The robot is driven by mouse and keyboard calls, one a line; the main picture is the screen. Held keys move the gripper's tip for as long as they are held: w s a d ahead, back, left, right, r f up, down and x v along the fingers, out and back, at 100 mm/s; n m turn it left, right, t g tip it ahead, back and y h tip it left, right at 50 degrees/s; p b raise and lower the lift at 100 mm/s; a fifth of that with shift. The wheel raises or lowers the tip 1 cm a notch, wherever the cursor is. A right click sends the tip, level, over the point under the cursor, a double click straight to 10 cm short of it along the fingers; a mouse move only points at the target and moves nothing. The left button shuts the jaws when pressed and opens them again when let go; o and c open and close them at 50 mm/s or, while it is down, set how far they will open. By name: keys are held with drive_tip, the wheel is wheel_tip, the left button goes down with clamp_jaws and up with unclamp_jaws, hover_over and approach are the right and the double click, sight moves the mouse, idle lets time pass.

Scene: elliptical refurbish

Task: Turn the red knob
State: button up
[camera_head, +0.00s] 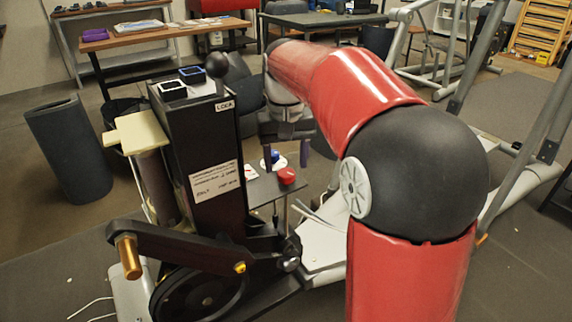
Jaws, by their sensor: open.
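The red knob (287,176) is a small round cap near the front edge of a small dark shelf (268,190), right of the black upright box. My gripper (286,164) hangs from my red arm with its two dark purple fingers pointing down. Nothing is visibly held.
A blue knob (273,155) on a white disc sits just behind the red one. A crank arm (180,248) is in front. Exercise machine rails (470,60) run at the right.

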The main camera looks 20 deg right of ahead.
sight(286, 172)
wheel_tip(286, 172, up, 5)
drive_tip(key=shift+r+p, duration=0.2)
drive_tip(key=shift+p, duration=0.2)
drive_tip(key=shift+s, duration=0.1)
drive_tip(key=s+f+t, duration=0.2)
drive_tip(key=s+f, duration=0.2)
drive_tip(key=s, duration=0.7)
drive_tip(key=s+f+t, duration=0.3)
drive_tip(key=s+f, duration=0.2)
drive_tip(key=s, duration=0.6)
drive_tip(key=shift+f+t, duration=0.2)
drive_tip(key=shift+t, duration=0.1)
drive_tip(key=shift+n, duration=0.3)
